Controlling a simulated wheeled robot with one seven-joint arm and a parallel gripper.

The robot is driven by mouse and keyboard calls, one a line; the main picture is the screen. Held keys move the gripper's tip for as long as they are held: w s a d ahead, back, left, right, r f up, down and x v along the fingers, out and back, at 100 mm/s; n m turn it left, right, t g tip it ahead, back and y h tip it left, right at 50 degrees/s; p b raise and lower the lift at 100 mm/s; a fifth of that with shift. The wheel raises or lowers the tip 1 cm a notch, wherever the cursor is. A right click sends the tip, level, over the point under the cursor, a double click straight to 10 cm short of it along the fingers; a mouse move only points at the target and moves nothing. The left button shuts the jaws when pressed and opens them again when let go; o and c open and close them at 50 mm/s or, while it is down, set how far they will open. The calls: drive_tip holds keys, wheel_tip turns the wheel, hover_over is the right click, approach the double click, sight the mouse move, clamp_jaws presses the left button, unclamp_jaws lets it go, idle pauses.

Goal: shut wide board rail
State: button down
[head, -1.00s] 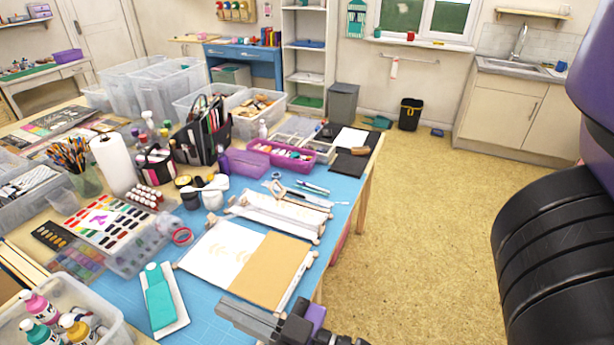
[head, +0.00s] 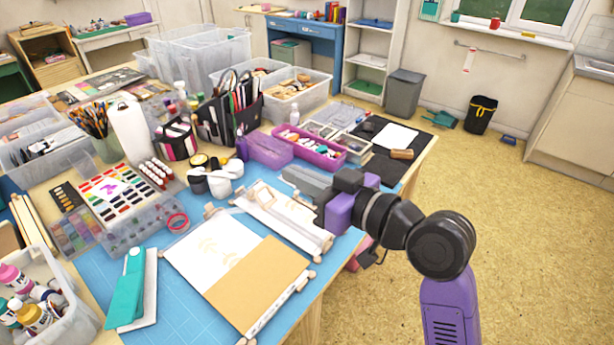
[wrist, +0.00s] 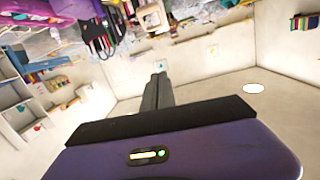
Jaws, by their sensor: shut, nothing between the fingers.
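The wider board (head: 255,285) lies at the front of the blue mat, with white printed paper on its left and a tan sheet on its right. A pale rail (head: 280,304) runs along its right edge, with small knobs at the ends. A narrower board (head: 288,218) with similar rails lies behind it. My gripper (head: 288,177) is shut and empty, beyond the narrower board and apart from the wider board's rail. The shut fingers also show in the wrist view (wrist: 158,82). I cannot tell whether the wide board's rail is open or shut.
A teal and white tool (head: 128,290) lies left of the wider board. White cups (head: 218,180), a purple tray (head: 312,150) and a black caddy (head: 230,120) stand behind. The mat's front strip is clear. Open floor lies to the right.

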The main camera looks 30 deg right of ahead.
drive_tip(key=p, duration=0.2)
hover_over(265, 186)
drive_tip(key=a, duration=0.1)
wheel_tip(265, 186, down, 2)
drive_tip(key=shift+f+g, duration=0.2)
drive_tip(key=shift+g, duration=0.2)
drive_tip(key=f, duration=0.1)
drive_tip(key=s+f, duration=0.1)
drive_tip(key=f, duration=0.1)
drive_tip(key=shift+s+d+f, duration=0.15)
drive_tip(key=shift+s+f, duration=0.2)
drive_tip(key=shift+f, duration=0.1)
